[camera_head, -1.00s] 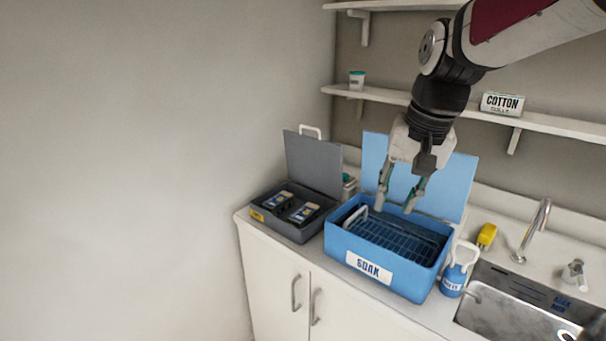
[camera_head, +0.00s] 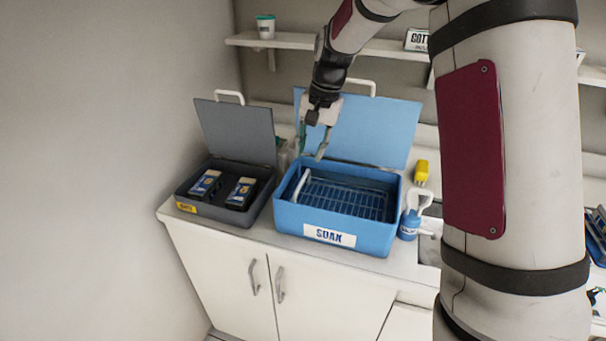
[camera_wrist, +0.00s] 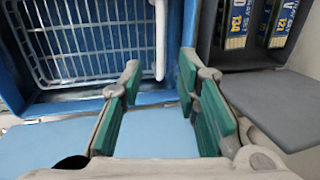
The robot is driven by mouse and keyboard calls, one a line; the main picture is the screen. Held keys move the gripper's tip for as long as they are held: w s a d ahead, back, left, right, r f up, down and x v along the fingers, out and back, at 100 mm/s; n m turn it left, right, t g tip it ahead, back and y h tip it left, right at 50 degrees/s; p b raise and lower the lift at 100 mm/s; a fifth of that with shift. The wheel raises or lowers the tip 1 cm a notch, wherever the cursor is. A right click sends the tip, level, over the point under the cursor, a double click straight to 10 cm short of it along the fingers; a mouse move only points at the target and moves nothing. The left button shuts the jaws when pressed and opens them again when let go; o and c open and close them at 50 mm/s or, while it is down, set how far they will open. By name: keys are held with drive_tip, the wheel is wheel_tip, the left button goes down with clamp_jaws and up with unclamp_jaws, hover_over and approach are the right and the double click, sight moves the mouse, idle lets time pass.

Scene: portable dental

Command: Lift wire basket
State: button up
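The wire basket (camera_head: 345,201) sits inside the open blue box (camera_head: 375,240) labelled SOAK. Its white handle (camera_head: 301,185) stands at the basket's left end. My gripper (camera_head: 312,158) is open and empty, fingers pointing down, above the rear left part of the box in front of its raised lid. In the wrist view, the green-padded fingers (camera_wrist: 159,76) are spread apart. The handle (camera_wrist: 160,45) lies ahead of the gap between them, and the basket's wire mesh (camera_wrist: 95,50) shows beyond. The fingers do not visibly touch the handle.
A grey open box (camera_head: 245,213) with blue-labelled packs stands close on the left. The raised blue lid (camera_head: 375,130) is behind the basket. A blue jug (camera_head: 409,224) and a yellow item (camera_head: 421,172) stand to the right. A shelf (camera_head: 385,48) runs above.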

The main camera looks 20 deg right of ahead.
sight(302, 181)
drive_tip(key=f, duration=0.3)
drive_tip(key=a+f, duration=0.1)
drive_tip(key=f, duration=0.2)
drive_tip(key=w+f, duration=0.1)
drive_tip(key=f, duration=0.1)
drive_tip(key=shift+a+f+p, duration=0.25)
drive_tip(key=shift+f+p, duration=0.15)
clamp_jaws()
